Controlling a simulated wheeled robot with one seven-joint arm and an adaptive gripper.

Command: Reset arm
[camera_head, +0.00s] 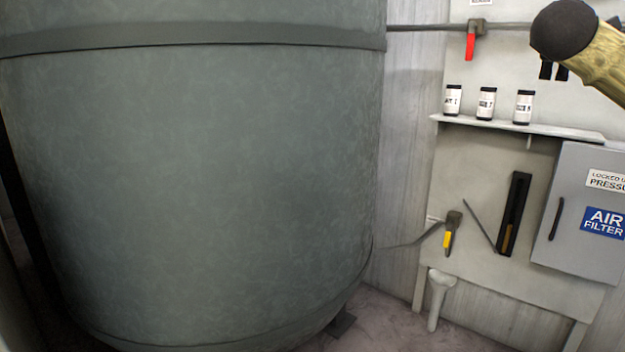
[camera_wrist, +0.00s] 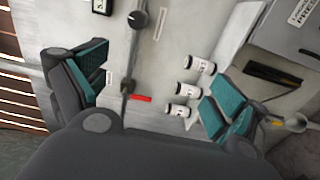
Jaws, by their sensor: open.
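My gripper (camera_wrist: 152,92) is open and empty in the wrist view, its two teal-padded fingers spread wide to the left and right. Between and beyond them are the wall panel, a red-handled valve (camera_wrist: 141,98) and three small labelled canisters (camera_wrist: 188,90). The fingers appear to touch nothing. In the head view, part of my arm (camera_head: 597,62) crosses the top right corner, with a dark rounded joint. Small dark tips below it may be my gripper, but most of it is hidden there.
A large grey-green tank (camera_head: 195,180) fills the left of the head view. To its right, a shelf (camera_head: 520,130) juts from the panel under the canisters. A yellow-handled valve (camera_head: 448,235) and a grey air filter cabinet (camera_head: 580,220) are lower down.

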